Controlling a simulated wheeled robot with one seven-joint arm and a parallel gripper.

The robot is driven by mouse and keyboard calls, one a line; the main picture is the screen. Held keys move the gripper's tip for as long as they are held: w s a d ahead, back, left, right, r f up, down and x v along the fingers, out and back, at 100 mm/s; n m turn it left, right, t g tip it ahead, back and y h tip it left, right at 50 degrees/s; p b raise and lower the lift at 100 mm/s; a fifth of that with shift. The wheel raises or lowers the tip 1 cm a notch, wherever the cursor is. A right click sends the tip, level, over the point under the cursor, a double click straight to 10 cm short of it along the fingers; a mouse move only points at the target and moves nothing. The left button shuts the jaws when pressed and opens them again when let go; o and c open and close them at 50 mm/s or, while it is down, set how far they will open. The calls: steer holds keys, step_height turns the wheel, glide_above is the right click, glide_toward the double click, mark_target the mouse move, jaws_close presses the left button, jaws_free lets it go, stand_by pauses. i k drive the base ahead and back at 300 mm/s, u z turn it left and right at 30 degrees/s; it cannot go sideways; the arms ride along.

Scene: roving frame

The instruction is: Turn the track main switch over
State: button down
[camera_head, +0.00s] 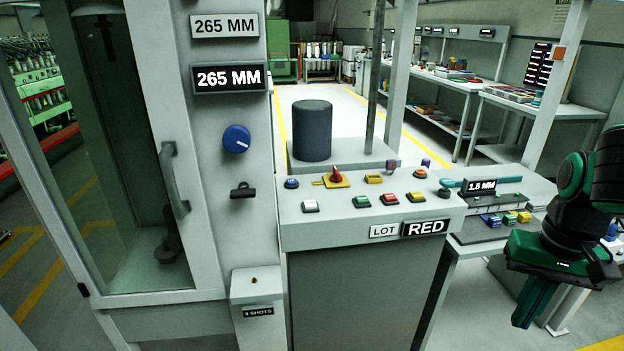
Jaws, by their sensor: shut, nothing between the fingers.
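A red rotary switch (336,176) on a yellow plate sits on the sloped top of the grey console (350,232), toward its back left. It looks like the main switch; no label naming the track is readable. Its red handle stands up from the plate; its exact setting is too small to tell. My gripper (526,312) is at the lower right, green, pointing down, shut and empty. It is well right of the console and apart from the switch.
Push buttons, including a green button (361,201) and a white button (310,206), surround the switch. A dark cylinder (312,131) stands behind. A cabinet with a blue knob (236,138) and a door handle (173,180) is left. A bench (490,230) with coloured blocks lies right.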

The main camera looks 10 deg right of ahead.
mark_target(337, 177)
steer(key=u, duration=0.1)
steer(key=i, duration=1)
steer(key=z, duration=0.05)
